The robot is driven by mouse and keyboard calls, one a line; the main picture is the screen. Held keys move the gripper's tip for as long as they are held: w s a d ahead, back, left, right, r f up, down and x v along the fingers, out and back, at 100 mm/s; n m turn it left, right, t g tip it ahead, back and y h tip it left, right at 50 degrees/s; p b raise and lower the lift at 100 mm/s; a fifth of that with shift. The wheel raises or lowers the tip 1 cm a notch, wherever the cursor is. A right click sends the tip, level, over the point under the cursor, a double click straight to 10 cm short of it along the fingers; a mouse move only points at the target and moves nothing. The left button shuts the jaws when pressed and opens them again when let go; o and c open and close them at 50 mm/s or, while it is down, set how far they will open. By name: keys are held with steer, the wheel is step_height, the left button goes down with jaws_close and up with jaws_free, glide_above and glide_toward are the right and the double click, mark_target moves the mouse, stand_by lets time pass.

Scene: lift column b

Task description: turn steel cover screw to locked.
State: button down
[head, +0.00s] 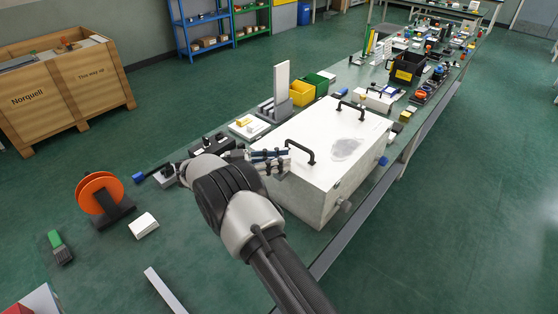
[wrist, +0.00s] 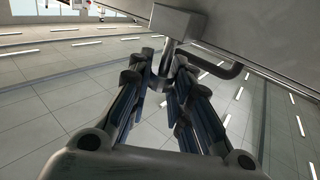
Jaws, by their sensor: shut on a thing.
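The large white-grey steel box (head: 325,125) stands on the green bench, with two dark handles on its lid. My gripper (head: 268,158) is at the box's near left side, low beside the near handle (head: 302,152). In the wrist view my gripper (wrist: 165,82) is closed around a short steel pin, which I take to be the cover screw (wrist: 167,55). The pin comes out of a grey block (wrist: 174,22) by the box's surface (wrist: 265,35). The fingertips hide its end. I see no lock marks, so I cannot tell its turn position.
A dark device (head: 212,145) and a yellow bin (head: 302,93) stand close to the box. An orange spool (head: 98,193) and a white block (head: 143,225) are at the left.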

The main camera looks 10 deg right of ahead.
stand_by(0.3)
steer(key=c, duration=1.4)
jaws_free()
steer(key=shift+c, duration=0.2)
steer(key=shift+r, duration=0.1)
step_height(320, 180, up, 10)
steer(key=shift+f, duration=0.1)
